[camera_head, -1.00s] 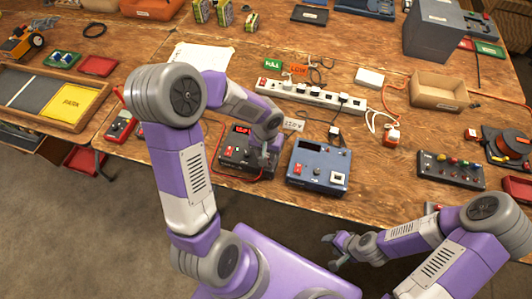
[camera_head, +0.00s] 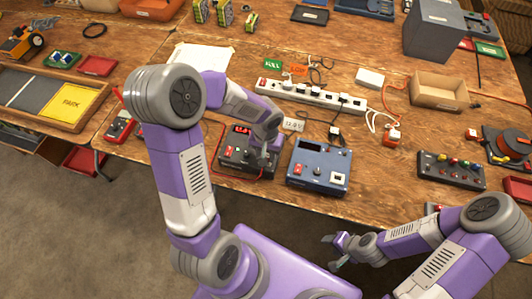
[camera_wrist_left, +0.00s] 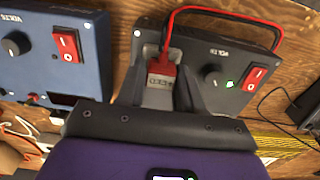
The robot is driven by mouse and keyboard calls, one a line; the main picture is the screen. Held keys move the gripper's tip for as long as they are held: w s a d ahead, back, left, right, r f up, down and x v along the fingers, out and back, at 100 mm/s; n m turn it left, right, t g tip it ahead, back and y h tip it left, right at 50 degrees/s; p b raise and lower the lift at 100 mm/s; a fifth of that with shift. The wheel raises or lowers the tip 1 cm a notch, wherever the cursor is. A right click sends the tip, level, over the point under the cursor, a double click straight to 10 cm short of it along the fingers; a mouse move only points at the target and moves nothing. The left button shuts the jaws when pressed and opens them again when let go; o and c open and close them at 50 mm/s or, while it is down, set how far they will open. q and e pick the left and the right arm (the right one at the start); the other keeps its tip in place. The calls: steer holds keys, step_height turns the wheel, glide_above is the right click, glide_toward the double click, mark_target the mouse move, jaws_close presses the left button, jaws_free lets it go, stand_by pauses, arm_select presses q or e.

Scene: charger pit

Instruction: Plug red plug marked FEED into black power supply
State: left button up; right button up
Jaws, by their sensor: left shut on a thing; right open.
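The black power supply (camera_head: 236,165) stands near the table's front edge, with a lit red display and a red switch. It also shows in the left wrist view (camera_wrist_left: 225,52). My left gripper (camera_head: 263,158) is over its right side. In the left wrist view my left gripper (camera_wrist_left: 163,88) is shut on the red plug (camera_wrist_left: 162,70), which carries a small label and touches or nearly touches the supply's face. The red cable (camera_wrist_left: 225,12) loops from the plug over the supply. The plug's tip is hidden, so I cannot tell how deep it sits. My right gripper (camera_head: 342,249) is open and empty in front of the table.
A blue power supply (camera_head: 318,167) stands close beside the black one on the right. A white power strip (camera_head: 310,95) with plugs lies behind. A black button box (camera_head: 450,171) and a cardboard box (camera_head: 438,90) are further right.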

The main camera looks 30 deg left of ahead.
arm_select(q)
steer(key=shift+f, duration=0.15)
steer(key=o, duration=1.4)
steer(key=shift+o, duration=0.2)
steer(key=shift+r+p, duration=2.75)
steer(key=shift+r, duration=1.1)
